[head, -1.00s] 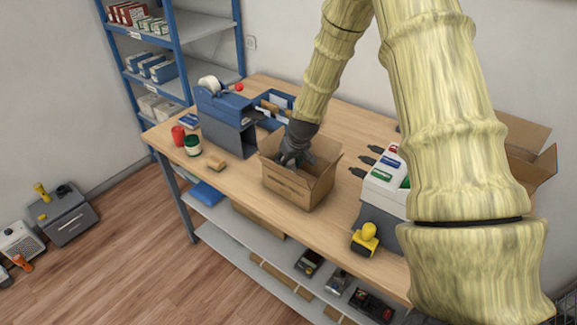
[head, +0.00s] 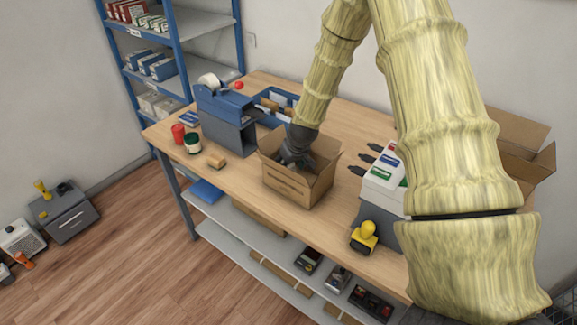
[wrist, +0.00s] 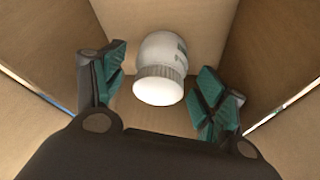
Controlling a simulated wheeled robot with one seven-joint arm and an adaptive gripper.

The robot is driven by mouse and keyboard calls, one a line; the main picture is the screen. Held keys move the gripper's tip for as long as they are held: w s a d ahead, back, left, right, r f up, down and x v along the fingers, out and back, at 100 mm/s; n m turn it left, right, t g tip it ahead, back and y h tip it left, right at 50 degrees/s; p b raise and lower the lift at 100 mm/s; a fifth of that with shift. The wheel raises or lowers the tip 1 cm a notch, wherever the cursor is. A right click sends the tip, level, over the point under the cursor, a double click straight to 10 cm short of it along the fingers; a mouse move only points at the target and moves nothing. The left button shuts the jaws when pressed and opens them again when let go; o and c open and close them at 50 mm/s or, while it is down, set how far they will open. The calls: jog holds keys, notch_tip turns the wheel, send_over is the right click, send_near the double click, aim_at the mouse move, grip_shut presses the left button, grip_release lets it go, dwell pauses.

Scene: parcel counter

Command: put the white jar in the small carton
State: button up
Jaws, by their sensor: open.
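The white jar (wrist: 162,68) shows in the wrist view, inside the small carton, with its ribbed lid towards the camera. The small carton (head: 290,187) stands open on the counter in the head view; its cardboard walls (wrist: 270,40) surround the jar in the wrist view. My gripper (wrist: 160,92) is open, with one finger on each side of the jar and a gap on both sides. In the head view my gripper (head: 294,158) reaches down into the carton, and the carton's front wall hides its fingertips and the jar.
The counter's front strip is mostly clear.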

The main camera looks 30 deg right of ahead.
jog(key=shift+r, duration=0.2)
jog(key=b+v, duration=0.4)
jog(key=v, duration=0.7)
jog(key=shift+s+r, duration=0.25)
jog(key=shift+r, duration=0.1)
